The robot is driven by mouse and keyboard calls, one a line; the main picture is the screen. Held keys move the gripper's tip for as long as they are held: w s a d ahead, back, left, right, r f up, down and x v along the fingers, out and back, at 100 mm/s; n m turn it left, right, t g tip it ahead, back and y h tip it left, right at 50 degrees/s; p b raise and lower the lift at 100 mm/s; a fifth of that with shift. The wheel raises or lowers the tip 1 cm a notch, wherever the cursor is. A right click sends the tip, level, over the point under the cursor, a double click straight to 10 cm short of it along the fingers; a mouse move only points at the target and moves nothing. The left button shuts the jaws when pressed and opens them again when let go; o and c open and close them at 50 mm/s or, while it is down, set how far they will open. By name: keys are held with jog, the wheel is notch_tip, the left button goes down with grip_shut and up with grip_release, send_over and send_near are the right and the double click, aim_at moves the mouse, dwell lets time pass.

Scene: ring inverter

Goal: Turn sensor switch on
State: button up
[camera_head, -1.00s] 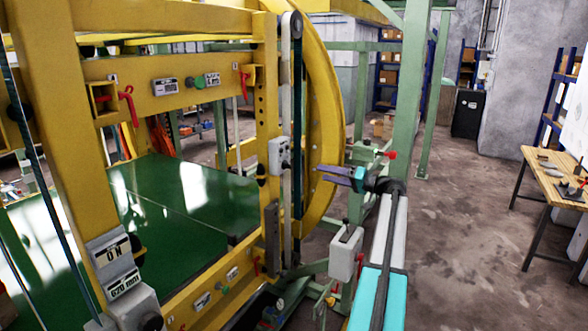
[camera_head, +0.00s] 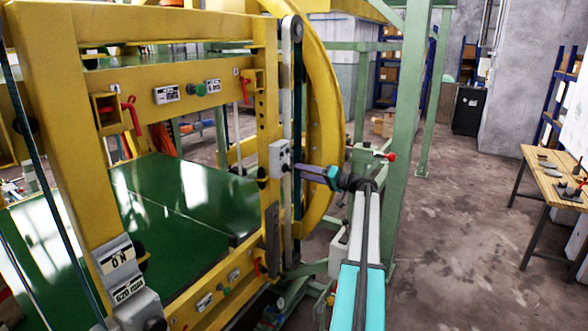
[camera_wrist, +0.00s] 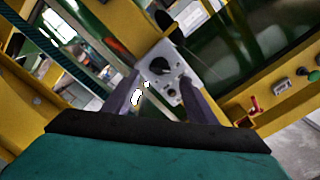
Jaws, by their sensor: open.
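A small grey switch box (camera_head: 279,158) is mounted on the yellow frame beside the vertical belt. I cannot tell whether a finger touches the box.
The yellow ring (camera_head: 325,110) and frame stand close around my arm. A green post (camera_head: 407,130) rises to the right of it. A red-handled valve (camera_head: 389,156) sits near the post. A wooden table (camera_head: 552,183) is far right, with open floor between.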

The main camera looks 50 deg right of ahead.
aim_at(290, 169)
jog(key=shift+p+x, duration=0.65)
jog(key=shift+x, duration=1.5)
jog(key=shift+c, duration=0.3)
jog(key=c, duration=1)
jog(key=shift+a, duration=0.35)
jog(key=shift+d, duration=0.3)
